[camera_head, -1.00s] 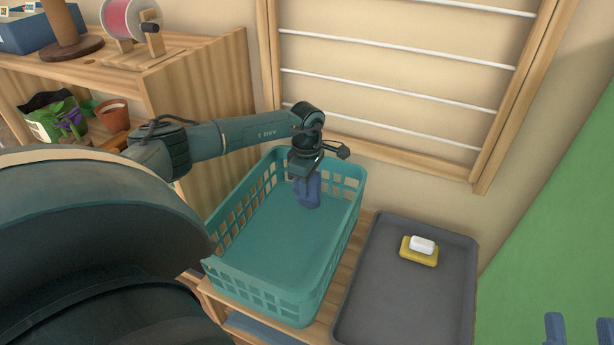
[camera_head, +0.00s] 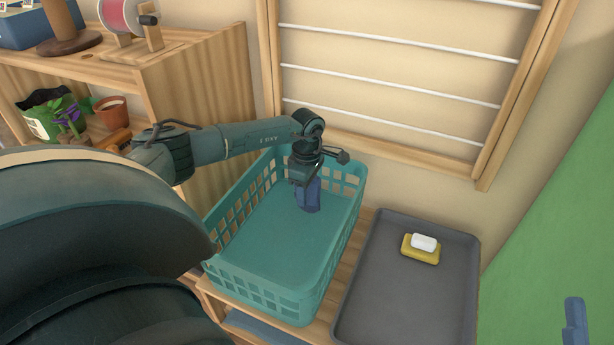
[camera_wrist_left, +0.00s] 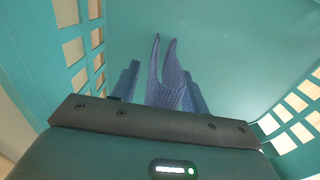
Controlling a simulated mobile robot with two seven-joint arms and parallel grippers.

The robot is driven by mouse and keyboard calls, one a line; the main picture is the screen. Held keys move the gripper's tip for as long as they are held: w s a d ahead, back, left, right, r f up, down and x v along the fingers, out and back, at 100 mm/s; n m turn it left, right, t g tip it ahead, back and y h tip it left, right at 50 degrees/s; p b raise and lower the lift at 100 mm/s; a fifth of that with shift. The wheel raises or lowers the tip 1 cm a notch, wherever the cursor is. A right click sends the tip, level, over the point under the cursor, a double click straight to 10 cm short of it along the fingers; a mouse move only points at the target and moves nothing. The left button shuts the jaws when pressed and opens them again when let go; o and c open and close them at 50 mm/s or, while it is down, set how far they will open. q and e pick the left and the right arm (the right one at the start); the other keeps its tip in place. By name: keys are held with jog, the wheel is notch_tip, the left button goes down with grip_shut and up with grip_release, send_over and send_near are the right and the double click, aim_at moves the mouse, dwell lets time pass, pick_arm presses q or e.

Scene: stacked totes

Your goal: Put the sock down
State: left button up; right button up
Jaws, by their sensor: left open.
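The sock (camera_wrist_left: 168,82), blue-violet with two pointed ends, shows in the left wrist view between the blue fingers of my left gripper (camera_wrist_left: 163,85). The fingers stand apart, with the sock between them. In the head view my left gripper (camera_head: 308,205) points down inside the teal basket (camera_head: 262,287), near its back end. The sock cannot be told apart from the blue fingers there. Whether the sock touches the basket floor is hard to tell. A blue finger of my right gripper (camera_head: 575,325) shows at the lower right edge.
The basket stands on a wooden stand (camera_head: 328,322). A grey tray (camera_head: 385,290) with a yellow sponge (camera_head: 420,253) and white soap (camera_head: 424,242) lies to its right. A drying rack (camera_head: 395,75) hangs behind; a wooden shelf (camera_head: 200,80) stands left. The basket's front floor is clear.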

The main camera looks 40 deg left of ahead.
pick_arm(q)
jog(key=shift+r+p, duration=0.3)
jog(key=shift+r, duration=0.2)
notch_tip(320, 180, up, 5)
jog(key=shift+r+p, duration=0.15)
jog(key=shift+p, duration=1.1)
notch_tip(320, 180, up, 6)
jog(key=shift+f+p, duration=0.1)
jog(key=shift+p, duration=1)
pick_arm(e)
jog(key=f+m+g+h, duration=0.1)
jog(key=s+f+m+h, duration=0.1)
jog(key=f, duration=0.1)
jog(key=shift+f+g+h, duration=0.1)
jog(key=shift+g+h, duration=0.2)
jog(key=shift+g, duration=0.1)
jog(key=shift+f, duration=0.1)
